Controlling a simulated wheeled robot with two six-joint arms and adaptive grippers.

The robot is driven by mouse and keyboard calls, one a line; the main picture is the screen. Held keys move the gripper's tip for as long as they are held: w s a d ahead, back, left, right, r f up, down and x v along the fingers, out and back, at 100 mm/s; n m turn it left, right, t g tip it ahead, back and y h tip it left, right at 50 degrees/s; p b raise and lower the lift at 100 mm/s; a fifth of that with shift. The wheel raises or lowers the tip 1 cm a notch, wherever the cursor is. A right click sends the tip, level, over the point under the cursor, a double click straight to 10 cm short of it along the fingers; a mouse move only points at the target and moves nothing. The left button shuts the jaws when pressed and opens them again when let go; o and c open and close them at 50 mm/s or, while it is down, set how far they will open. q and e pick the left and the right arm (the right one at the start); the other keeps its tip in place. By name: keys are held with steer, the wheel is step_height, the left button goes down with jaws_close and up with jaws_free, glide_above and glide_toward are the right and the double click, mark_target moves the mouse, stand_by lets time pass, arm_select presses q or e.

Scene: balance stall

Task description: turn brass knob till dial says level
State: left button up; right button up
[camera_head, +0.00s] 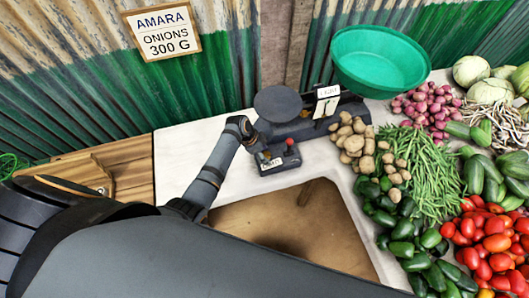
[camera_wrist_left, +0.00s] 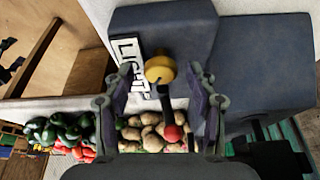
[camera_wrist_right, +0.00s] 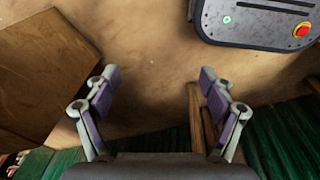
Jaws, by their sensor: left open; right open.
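The balance scale (camera_head: 310,127) is dark grey, with a round grey pan (camera_head: 278,103) and a green bowl (camera_head: 380,60). A white card (camera_head: 328,92) stands between them; its small writing and any pointer are too small to read. The brass knob (camera_wrist_left: 160,68) shows in the left wrist view beside a label reading "LIGHT". A red ball on a dark rod (camera_wrist_left: 172,133) is below it. My left gripper (camera_wrist_left: 162,78) is open, with its fingers on either side of the knob, apart from it. My right gripper (camera_wrist_right: 158,78) is open and empty, outside the head view.
Potatoes (camera_head: 352,140), green beans (camera_head: 425,175), cucumbers, tomatoes (camera_head: 490,240) and onions crowd the right of the white counter (camera_head: 180,150). The counter has a cut-out at the front. A corrugated wall with a sign (camera_head: 162,32) stands behind. The counter's left part is clear.

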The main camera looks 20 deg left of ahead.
arm_select(q)
steer(key=shift+c, duration=1.5)
steer(key=c, duration=0.7)
steer(key=shift+c, duration=0.6)
arm_select(e)
steer(key=shift+s+f, duration=0.1)
steer(key=shift+s, duration=0.95)
arm_select(q)
steer(key=shift+w+m, duration=0.1)
steer(key=shift+m, duration=0.2)
